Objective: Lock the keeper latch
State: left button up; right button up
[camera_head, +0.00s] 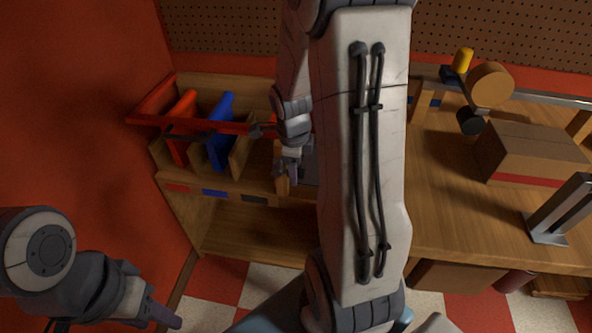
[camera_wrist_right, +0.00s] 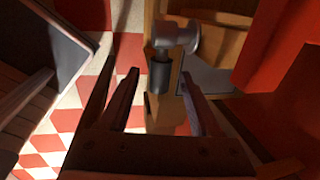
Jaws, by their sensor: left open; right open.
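A grey metal fitting (camera_wrist_right: 178,36) with a black cylindrical grip (camera_wrist_right: 160,76) lies beyond and between my right fingertips in the right wrist view. It may be the keeper latch, but I cannot tell for sure. My right gripper (camera_wrist_right: 160,88) is open, with no visible hold on the grip. In the head view my right gripper (camera_head: 289,176) points down at the right end of the wooden rack, and my forearm hides much beside it. A red bar (camera_head: 195,124) spans the rack's front. My left gripper (camera_head: 165,314) is open, low at the left, away from the rack.
The rack (camera_head: 180,178) holds upright red (camera_head: 180,125) and blue (camera_head: 221,130) panels. On the bench (camera_head: 440,210) to the right stand a brown box (camera_head: 530,155), a metal bracket (camera_head: 560,212) and a round wooden piece (camera_head: 491,85). A red wall closes the left side.

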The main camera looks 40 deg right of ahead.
jog(key=shift+f, duration=0.3)
grip_shut()
dwell(1.3)
